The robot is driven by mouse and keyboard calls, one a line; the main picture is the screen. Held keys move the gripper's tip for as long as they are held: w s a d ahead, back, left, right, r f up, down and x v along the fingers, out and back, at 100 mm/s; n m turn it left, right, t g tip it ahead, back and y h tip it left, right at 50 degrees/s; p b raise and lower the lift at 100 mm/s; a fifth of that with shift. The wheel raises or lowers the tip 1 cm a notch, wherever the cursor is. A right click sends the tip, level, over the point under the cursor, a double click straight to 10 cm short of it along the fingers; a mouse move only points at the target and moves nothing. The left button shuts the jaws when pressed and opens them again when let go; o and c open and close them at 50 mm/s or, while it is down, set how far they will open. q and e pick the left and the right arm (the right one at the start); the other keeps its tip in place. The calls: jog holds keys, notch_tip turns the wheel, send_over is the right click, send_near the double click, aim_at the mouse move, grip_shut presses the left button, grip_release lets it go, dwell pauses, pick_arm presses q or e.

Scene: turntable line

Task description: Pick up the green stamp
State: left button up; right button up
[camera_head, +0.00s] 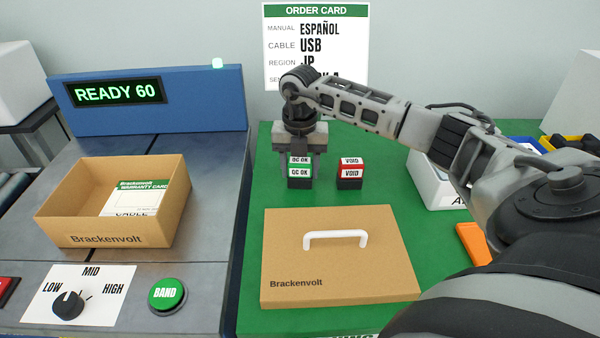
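The green stamp (300,172), a small block with green-and-white "QC OK" labels and a dark base, stands upright on the green mat. My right gripper (302,160) points down directly over it, with its fingers at the stamp's sides. The gripper hides part of the stamp's top, and I cannot tell whether the fingers touch it. A red stamp (350,171) marked "VOID" stands just to the right, apart from the gripper. My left gripper is not in view.
A cardboard lid (340,269) with a white handle lies in front of the stamps. An open Brackenvolt box (108,233) with cards sits at the left, near a dial (68,304) and a green BAND button (167,295). A white bin (437,191) is partly behind my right arm.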

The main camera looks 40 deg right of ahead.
aim_at(300, 159)
jog(key=shift+c, duration=0.8)
jog(key=shift+r, duration=0.5)
notch_tip(300, 159, up, 2)
jog(key=shift+r, duration=0.15)
jog(key=s+a+r, duration=0.8)
jog(key=a+r, duration=0.1)
jog(key=a, duration=0.2)
jog(key=shift+s+a+r, duration=0.15)
jog(key=shift+r, duration=0.2)
